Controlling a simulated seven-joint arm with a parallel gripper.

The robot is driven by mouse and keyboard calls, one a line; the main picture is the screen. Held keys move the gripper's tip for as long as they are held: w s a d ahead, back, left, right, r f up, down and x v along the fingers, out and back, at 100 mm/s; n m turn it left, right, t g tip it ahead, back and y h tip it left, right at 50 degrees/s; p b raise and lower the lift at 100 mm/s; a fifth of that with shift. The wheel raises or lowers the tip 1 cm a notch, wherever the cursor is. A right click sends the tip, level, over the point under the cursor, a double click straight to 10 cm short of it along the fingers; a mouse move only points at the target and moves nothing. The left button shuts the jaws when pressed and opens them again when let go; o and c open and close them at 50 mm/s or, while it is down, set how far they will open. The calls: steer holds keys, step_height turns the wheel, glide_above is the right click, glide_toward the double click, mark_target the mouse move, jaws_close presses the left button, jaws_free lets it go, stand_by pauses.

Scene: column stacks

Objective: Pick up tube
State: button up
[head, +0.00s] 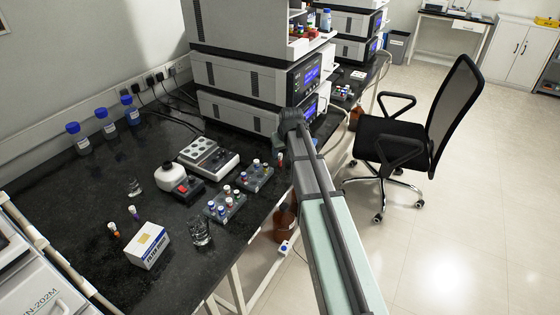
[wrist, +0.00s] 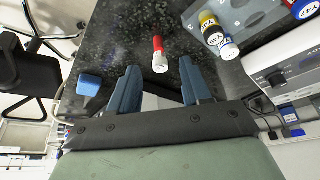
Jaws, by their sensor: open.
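A tube (wrist: 158,54) with a red body and a white end stands out against the dark speckled bench in the wrist view. In the head view, a small reddish tube (head: 280,160) is on the bench by the right-hand edge, just left of my arm; it appears to be the same one. My gripper (wrist: 159,68) is open, with its two blue fingers apart. The tube shows between and just beyond the fingertips, with nothing held. In the head view my arm hides the fingers.
A grey rack (wrist: 245,15) with capped vials is close to the tube. In the head view, racks (head: 226,206) of vials, a white-topped block (head: 208,156), a beaker (head: 200,232) and a box (head: 148,245) stand left. Stacked instruments (head: 255,75) rise behind. A chair (head: 400,140) is right.

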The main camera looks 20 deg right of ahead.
mark_target(281, 156)
steer(key=shift+x, duration=3.25)
jaws_close()
